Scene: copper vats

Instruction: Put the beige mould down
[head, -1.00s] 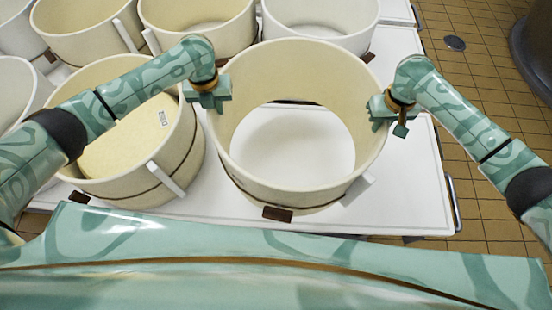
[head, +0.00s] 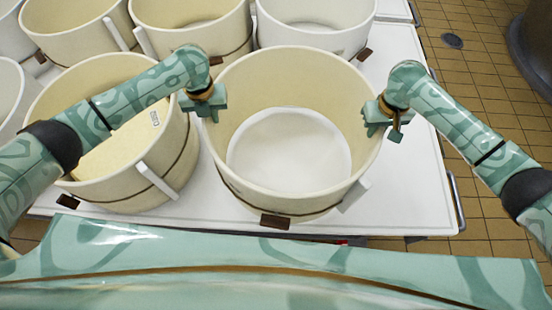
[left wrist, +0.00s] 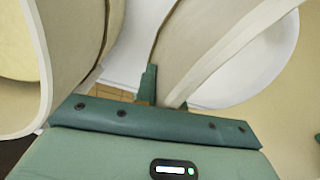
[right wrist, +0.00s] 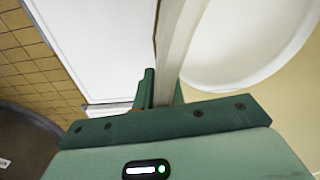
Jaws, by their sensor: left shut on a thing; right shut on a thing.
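The beige mould (head: 300,78) is a large upright open ring with a dark band and a brown tag low on its front. It is over the white table (head: 415,190), and I cannot tell whether its bottom edge touches. My left gripper (head: 208,110) is shut on its left rim, and my right gripper (head: 378,116) is shut on its right rim. The mould's wall runs between the fingers in the left wrist view (left wrist: 215,50) and in the right wrist view (right wrist: 177,40).
A mould with a yellow round block (head: 112,148) stands close on the left. More moulds stand behind, including a pale one (head: 315,40). Bare table lies to the right, then the tiled floor (head: 480,90) and a dark round base (head: 532,50).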

